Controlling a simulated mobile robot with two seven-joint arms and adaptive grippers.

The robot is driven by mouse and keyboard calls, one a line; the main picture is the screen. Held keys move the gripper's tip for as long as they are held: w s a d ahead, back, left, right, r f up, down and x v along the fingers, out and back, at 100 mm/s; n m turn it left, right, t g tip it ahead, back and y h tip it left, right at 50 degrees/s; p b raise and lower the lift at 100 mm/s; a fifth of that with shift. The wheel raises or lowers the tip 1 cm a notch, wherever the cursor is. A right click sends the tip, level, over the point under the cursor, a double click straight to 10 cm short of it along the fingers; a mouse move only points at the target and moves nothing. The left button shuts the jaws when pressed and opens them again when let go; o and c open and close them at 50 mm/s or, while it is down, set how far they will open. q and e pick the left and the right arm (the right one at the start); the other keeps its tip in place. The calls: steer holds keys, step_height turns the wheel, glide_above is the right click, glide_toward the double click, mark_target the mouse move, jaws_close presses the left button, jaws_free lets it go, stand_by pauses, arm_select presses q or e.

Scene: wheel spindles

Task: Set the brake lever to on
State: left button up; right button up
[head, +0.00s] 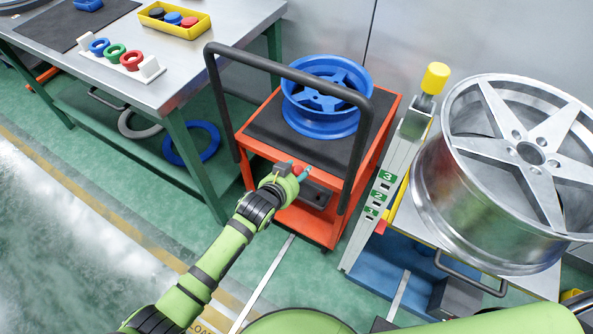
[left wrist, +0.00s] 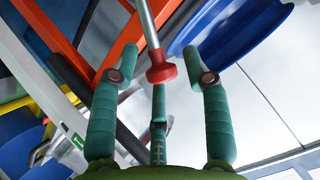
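The brake lever shows in the left wrist view as a grey rod with a red knob (left wrist: 161,73). In the head view a small red knob (head: 301,170) shows at the near side of the orange trolley (head: 322,221). My left gripper (head: 296,171) is at that side of the trolley. In the left wrist view its teal fingers (left wrist: 160,75) are spread, with the knob between them and a gap to the two outer fingers. Whether the third finger touches the knob cannot be told. The lever's setting is not readable. My right gripper is out of view.
A numbered grey post (head: 387,183) and a large silver wheel (head: 500,170) stand to the right. A workbench (head: 185,75) stands left. Floor at the lower left is clear.

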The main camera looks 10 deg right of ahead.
arm_select(q)
steer(key=shift+r, duration=0.1)
steer(key=v, duration=1.2)
stand_by(0.5)
steer(key=s+a+f+n+g+y+p, duration=0.2)
steer(key=s+a+f, duration=0.3)
steer(key=f, duration=0.6)
steer(key=s+a+f+n+g+y+p, duration=0.2)
steer(key=a+f+n, duration=0.1)
steer(key=a+f, duration=0.55)
steer(key=s+a+f+n+g+p, duration=0.1)
steer(key=s+f, duration=0.3)
steer(key=s, duration=0.5)
steer(key=s+a+f+n+g+y+p, duration=0.1)
steer(key=s+a+f, duration=0.3)
steer(key=s, duration=0.6)
steer(key=s+a+f+n+g+y+p, duration=0.1)
steer(key=s+f, duration=0.4)
steer(key=s, duration=0.5)
steer(key=shift+s+a+f+n+g+p, duration=0.2)
steer(key=shift+a+f+n+g+p, duration=0.25)
steer(key=shift+a+g, duration=0.7)
steer(key=shift+r, duration=0.1)
